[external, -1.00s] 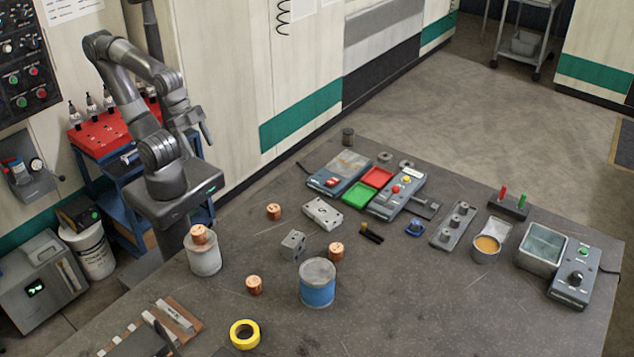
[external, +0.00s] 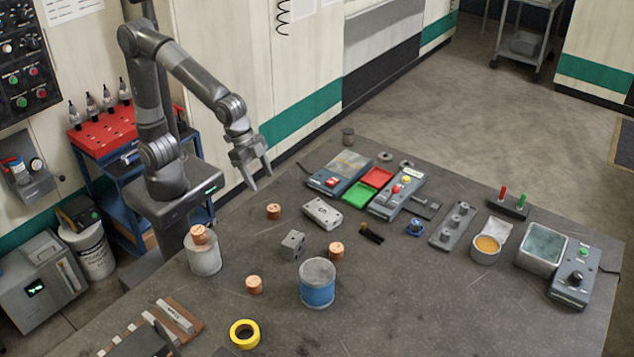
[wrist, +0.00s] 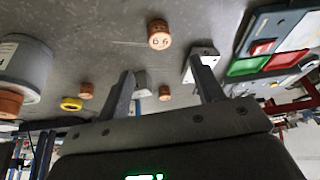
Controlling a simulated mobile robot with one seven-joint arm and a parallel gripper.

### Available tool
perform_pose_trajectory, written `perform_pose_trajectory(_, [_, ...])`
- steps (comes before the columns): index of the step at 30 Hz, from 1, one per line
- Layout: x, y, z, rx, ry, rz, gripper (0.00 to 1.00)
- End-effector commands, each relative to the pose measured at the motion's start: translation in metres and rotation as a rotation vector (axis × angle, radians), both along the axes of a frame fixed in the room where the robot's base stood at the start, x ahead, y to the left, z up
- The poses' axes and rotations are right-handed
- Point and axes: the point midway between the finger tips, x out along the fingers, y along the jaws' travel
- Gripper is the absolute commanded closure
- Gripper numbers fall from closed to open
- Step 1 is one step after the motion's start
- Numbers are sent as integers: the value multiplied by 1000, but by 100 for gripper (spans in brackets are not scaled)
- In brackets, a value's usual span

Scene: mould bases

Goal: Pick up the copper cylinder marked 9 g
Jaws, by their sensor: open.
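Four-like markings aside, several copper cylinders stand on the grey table. One copper cylinder (external: 274,211) is nearest my gripper, left of the metal block; in the wrist view it (wrist: 159,34) shows an upside-down mark that looks like 9 g, though small. Another copper cylinder (external: 200,234) sits on a grey can (external: 205,262). Two more, a front one (external: 254,285) and one behind the blue-banded can (external: 336,251), have marks too small to read. My gripper (external: 260,181) is open and empty, above and behind the nearest cylinder; its fingers (wrist: 162,68) show in the wrist view.
A flat metal block (external: 322,213) and a small grey block (external: 292,245) stand near the cylinders. A blue-banded can (external: 318,287) and yellow tape roll (external: 244,334) are in front. A control box with red and green trays (external: 348,197) stands right.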

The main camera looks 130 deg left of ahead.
Motion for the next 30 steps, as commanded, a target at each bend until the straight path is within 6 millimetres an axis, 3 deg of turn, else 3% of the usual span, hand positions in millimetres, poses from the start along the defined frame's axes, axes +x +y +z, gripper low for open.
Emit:
perform_pose_trajectory(6, [12, 1, -33, 0, 6, 0, 39])
perform_pose_trajectory(14, [20, 2, -53, 1, 3, 0, 39])
perform_pose_trajectory(22, [32, 4, -88, 0, 6, 1, 39])
perform_pose_trajectory(30, [37, 4, -99, -1, 2, 1, 39])
